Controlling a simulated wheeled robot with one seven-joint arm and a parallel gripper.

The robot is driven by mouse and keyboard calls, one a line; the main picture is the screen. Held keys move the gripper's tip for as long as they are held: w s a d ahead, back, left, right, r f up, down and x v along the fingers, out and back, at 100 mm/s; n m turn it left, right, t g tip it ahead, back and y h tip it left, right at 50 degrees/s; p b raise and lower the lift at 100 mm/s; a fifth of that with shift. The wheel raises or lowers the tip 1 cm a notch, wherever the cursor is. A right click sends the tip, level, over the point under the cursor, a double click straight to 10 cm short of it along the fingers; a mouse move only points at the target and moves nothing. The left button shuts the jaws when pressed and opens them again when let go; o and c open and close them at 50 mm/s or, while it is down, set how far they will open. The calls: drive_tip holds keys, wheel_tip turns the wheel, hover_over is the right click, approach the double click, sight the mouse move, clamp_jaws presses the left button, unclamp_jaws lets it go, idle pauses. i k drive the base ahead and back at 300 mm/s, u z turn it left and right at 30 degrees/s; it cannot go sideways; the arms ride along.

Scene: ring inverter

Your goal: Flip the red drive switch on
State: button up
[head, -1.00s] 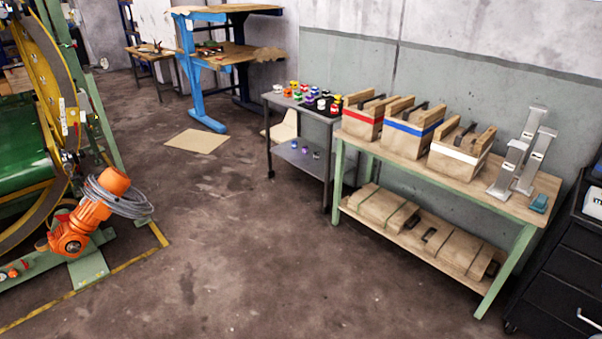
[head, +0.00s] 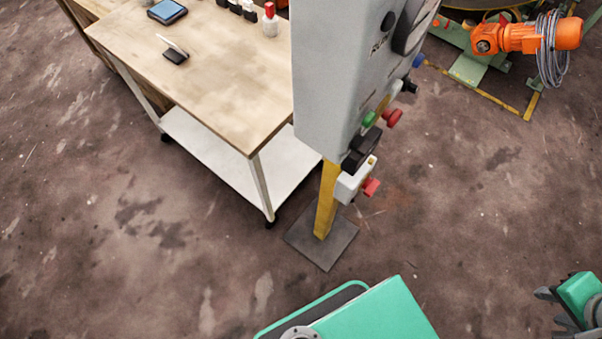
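A grey control box (head: 335,75) stands on a yellow post (head: 327,200) in the middle of the head view, seen from its side. A red knob (head: 393,117) and a green button (head: 369,119) stick out from its front edge. Lower down, a small white box (head: 352,184) carries another red part (head: 371,187). I cannot tell from this angle which red part is the drive switch or its position. My gripper (head: 547,307) is at the lower right edge, partly cut off. Its dark fingers look apart, with nothing between them, well away from the control box.
A wood-topped table (head: 215,85) with a white lower shelf stands left of the post. The post's dark base plate (head: 322,240) lies on the floor. An orange motor (head: 525,37) with coiled cable is at the upper right. Floor is clear at lower left and between post and motor.

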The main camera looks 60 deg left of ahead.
sight(370, 186)
drive_tip(key=u, duration=3.4)
drive_tip(key=k, duration=0.75)
drive_tip(key=z, duration=0.3)
drive_tip(key=i, duration=0.45)
drive_tip(key=u, duration=0.05)
